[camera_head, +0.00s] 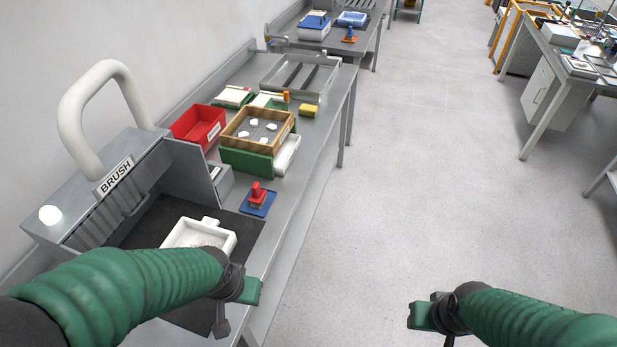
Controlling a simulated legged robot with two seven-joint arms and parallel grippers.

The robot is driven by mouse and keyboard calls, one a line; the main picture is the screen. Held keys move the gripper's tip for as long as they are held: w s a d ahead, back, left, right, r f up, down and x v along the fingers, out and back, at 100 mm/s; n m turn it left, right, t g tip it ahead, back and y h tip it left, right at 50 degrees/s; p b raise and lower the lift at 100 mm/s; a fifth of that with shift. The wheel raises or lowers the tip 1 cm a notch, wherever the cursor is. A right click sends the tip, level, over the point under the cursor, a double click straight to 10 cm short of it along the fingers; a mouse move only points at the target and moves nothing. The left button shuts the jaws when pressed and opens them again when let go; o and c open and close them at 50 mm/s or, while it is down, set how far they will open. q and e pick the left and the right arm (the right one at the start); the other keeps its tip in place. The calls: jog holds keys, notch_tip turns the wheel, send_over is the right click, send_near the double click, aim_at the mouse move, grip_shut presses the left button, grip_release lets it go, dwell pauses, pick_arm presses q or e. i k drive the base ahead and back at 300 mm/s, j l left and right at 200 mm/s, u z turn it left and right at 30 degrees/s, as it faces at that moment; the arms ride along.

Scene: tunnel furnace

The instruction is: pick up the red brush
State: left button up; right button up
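The red brush (257,191) stands upright on a small blue pad (264,207) near the front edge of the grey bench. It has a red knob-like top, and its underside is hidden. My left gripper (236,308) is in front of the bench's near part, below the brush in the picture and apart from it. My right gripper (432,322) is over the open floor to the right, far from the brush. Nothing shows held in either gripper. The finger gaps are not clear from this angle.
A white tray (228,243) sits on a dark mat beside my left arm. A grey unit labelled BRUSH (115,176) stands at the left. Behind the brush are a wooden-framed box (229,130) on a green base and a red bin (183,127).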

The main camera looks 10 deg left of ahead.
aim_at(257, 197)
jog(key=i+l, duration=0.15)
jog(key=i, duration=0.3)
jog(key=i+l, duration=0.15)
jog(key=i, duration=0.3)
jog(key=i+l+u, duration=0.1)
jog(key=i+u, duration=0.15)
jog(key=u, duration=0.15)
jog(key=i+l+u, duration=0.15)
jog(key=u, duration=0.25)
jog(key=i+l+u, duration=0.45)
jog(key=u, duration=0.3)
jog(key=l, duration=0.1)
